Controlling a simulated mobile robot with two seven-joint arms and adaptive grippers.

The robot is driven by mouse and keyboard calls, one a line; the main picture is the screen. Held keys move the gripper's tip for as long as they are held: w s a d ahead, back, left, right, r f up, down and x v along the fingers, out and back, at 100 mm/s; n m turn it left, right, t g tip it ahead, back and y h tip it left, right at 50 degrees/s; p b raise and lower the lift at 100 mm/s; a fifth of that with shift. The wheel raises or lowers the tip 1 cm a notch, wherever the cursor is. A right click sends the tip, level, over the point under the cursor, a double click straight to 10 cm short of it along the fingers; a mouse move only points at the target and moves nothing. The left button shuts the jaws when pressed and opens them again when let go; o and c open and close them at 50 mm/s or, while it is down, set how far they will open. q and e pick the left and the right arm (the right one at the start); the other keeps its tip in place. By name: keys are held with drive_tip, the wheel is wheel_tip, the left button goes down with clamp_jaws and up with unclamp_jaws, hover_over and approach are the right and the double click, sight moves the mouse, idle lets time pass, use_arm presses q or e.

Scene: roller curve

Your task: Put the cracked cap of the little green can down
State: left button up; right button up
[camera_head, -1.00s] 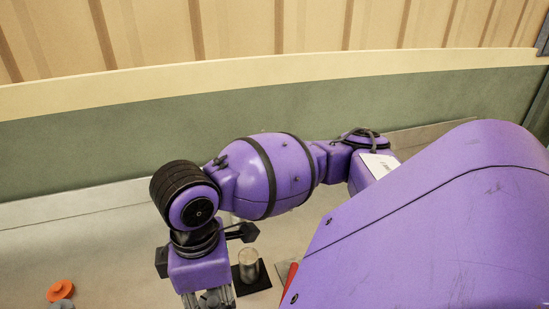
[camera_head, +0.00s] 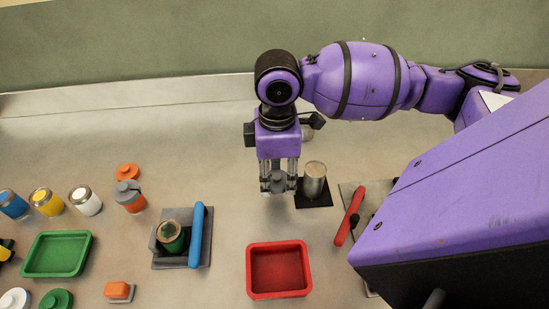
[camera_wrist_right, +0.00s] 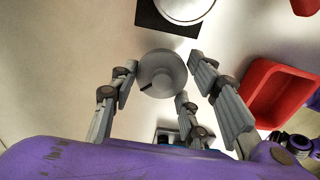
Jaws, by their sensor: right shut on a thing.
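My right gripper (camera_head: 279,185) is shut on a round grey cap, held over the bench in the upper middle of the head view. The cap (camera_wrist_right: 162,72) shows better in the right wrist view, between the fingers, with a dark notch at its lower left edge. A small green can (camera_head: 172,238) with an open-looking top stands in a grey fixture with a blue lever (camera_head: 196,236), left of and nearer than the gripper. The gap between cap and bench is hard to judge.
A red tray (camera_head: 279,272) lies empty in front of the gripper. A metal cylinder (camera_head: 314,178) on a black pad stands close on its right, then a red lever (camera_head: 348,218). A green tray (camera_head: 57,254) and several coloured cans are at left.

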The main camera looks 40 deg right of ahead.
sight(277, 181)
drive_tip(key=shift+w+d+f, duration=0.2)
drive_tip(key=shift+w+f, duration=0.05)
drive_tip(key=shift+f, duration=0.15)
drive_tip(key=shift+w+d+f, duration=0.1)
drive_tip(key=shift+f, duration=0.8)
drive_tip(key=shift+w+d+f, duration=0.1)
drive_tip(key=shift+f, duration=0.75)
drive_tip(key=shift+a+f, duration=0.1)
drive_tip(key=shift+f, duration=0.05)
drive_tip(key=o, duration=0.8)
drive_tip(key=shift+o, duration=0.2)
